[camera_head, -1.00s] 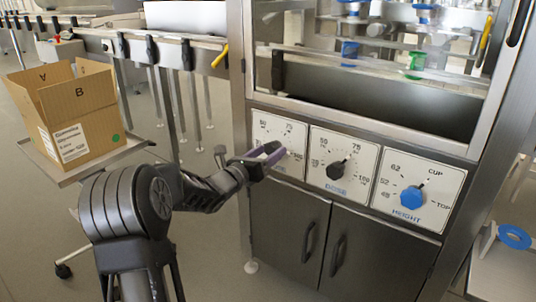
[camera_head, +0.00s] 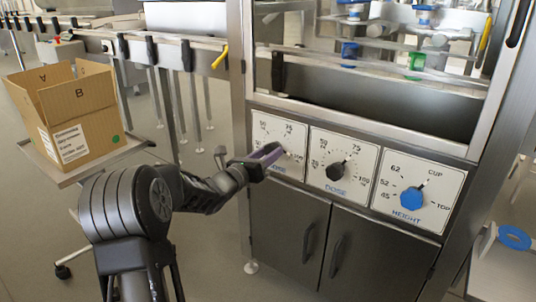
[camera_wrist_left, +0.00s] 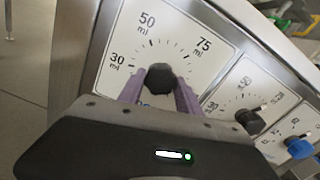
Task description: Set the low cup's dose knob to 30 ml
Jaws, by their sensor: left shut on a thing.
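The leftmost dial panel (camera_head: 291,127) on the machine front has a white face marked 50 and 75, with a partly covered label. In the left wrist view this dial face (camera_wrist_left: 182,28) shows 30, 50 and 75 ml marks. Its black knob (camera_wrist_left: 160,79) sits between the purple fingers of my left gripper (camera_wrist_left: 160,92), which is shut on it. In the head view my left gripper (camera_head: 272,153) covers this knob. I cannot tell which mark the knob points to. My right gripper is not in view.
A second dose dial with a black knob (camera_head: 336,170) and a height dial with a blue knob (camera_head: 412,200) sit to the right. Cabinet doors (camera_head: 290,230) are below. An open cardboard box (camera_head: 85,125) stands on a shelf at the left.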

